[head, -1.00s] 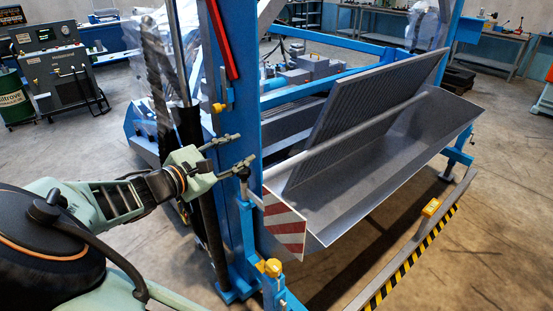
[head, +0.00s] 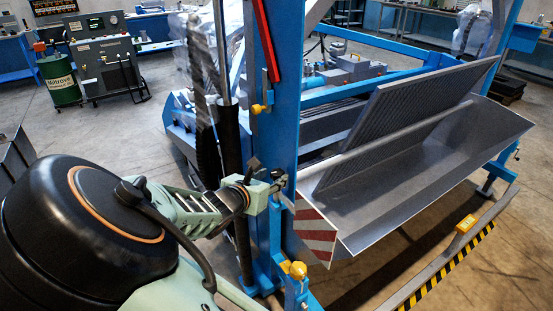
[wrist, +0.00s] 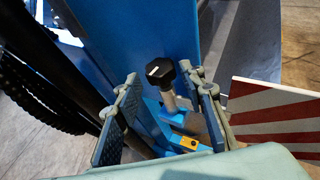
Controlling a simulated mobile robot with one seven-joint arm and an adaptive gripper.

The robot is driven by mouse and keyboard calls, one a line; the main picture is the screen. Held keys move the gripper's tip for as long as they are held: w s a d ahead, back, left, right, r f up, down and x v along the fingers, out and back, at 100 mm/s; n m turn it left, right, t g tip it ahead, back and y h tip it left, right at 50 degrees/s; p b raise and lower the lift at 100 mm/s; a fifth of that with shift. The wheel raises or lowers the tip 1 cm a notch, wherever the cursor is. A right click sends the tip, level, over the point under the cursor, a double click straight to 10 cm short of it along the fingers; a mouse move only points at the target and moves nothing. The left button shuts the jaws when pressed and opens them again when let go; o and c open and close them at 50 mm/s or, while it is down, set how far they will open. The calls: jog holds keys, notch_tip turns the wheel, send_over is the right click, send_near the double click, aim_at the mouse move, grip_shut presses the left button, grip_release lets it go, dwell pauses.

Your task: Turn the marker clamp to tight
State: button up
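The marker clamp's black knob (wrist: 160,71), with a white mark on top, stands on a silver stem above a blue bracket (wrist: 178,124) in the wrist view. My gripper (wrist: 160,78) is open. Its fingers stand on either side of the knob, with the right fingertip closer to it and a gap showing on the left. In the head view my gripper (head: 280,183) is at the blue post, and its fingers and the knob are hard to tell apart. The red and white striped marker board (head: 316,232) hangs just right of the clamp; it also shows in the wrist view (wrist: 275,110).
The blue post (head: 278,130) rises directly behind the clamp. A black cylinder (head: 237,140) runs beside it on the left. A grey metal trough (head: 430,180) with a slanted grate extends right. A yellow knob (head: 298,270) sits below, near a yellow-and-black striped rail (head: 440,280).

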jog(key=shift+x, duration=0.9)
jog(key=shift+c, duration=0.4)
jog(key=c, duration=0.8)
jog(key=shift+r, duration=0.1)
